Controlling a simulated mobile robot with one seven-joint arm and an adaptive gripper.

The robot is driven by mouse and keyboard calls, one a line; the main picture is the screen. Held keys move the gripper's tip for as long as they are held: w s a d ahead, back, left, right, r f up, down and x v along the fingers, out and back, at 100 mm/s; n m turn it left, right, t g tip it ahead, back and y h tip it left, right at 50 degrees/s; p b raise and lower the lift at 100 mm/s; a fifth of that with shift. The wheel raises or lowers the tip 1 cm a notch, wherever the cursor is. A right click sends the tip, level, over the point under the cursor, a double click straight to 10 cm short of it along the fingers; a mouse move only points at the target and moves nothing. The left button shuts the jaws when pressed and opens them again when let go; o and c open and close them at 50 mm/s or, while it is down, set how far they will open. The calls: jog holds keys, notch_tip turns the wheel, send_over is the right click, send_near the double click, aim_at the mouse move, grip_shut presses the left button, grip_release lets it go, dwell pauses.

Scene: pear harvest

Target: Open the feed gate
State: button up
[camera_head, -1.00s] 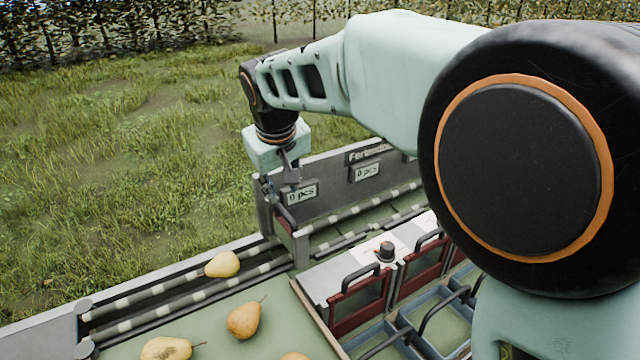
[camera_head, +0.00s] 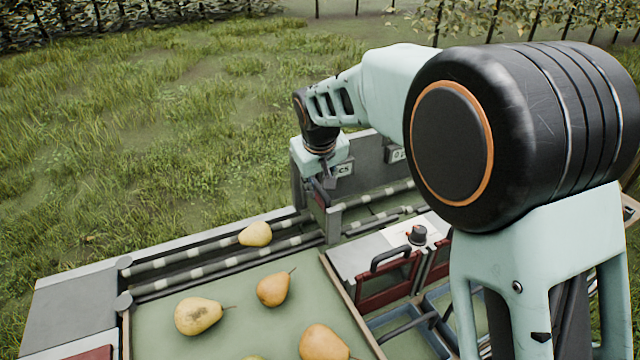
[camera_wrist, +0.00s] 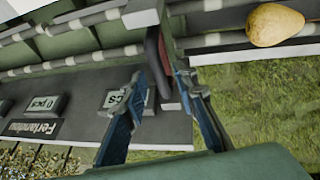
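The feed gate (camera_head: 321,199), a dark red panel with a dark handle, stands across the roller lane at the near end of the display wall. In the wrist view, its handle and red edge (camera_wrist: 163,62) show between my fingertips. My gripper (camera_head: 322,181) points down at the top of the gate. In the wrist view, my gripper (camera_wrist: 163,80) has its two blue-grey fingers apart, one on each side of the handle, with a gap visible. Whether a finger touches it I cannot tell. The gate appears to block the lane.
A pear (camera_head: 256,234) lies on the rollers before the gate; it also shows in the wrist view (camera_wrist: 275,25). Several pears lie on the green tray (camera_head: 170,285). The display wall (camera_head: 369,152), a black knob (camera_head: 418,235) and red handled flaps (camera_head: 388,283) are close by.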

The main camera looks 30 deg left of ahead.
grip_shut()
jog(key=shift+r, duration=0.1)
notch_tip(320, 180, up, 8)
jog(key=p, duration=0.4)
jog(key=shift+f, duration=0.35)
jog(key=shift+o, duration=1)
grip_release()
jog(key=shift+f, duration=0.1)
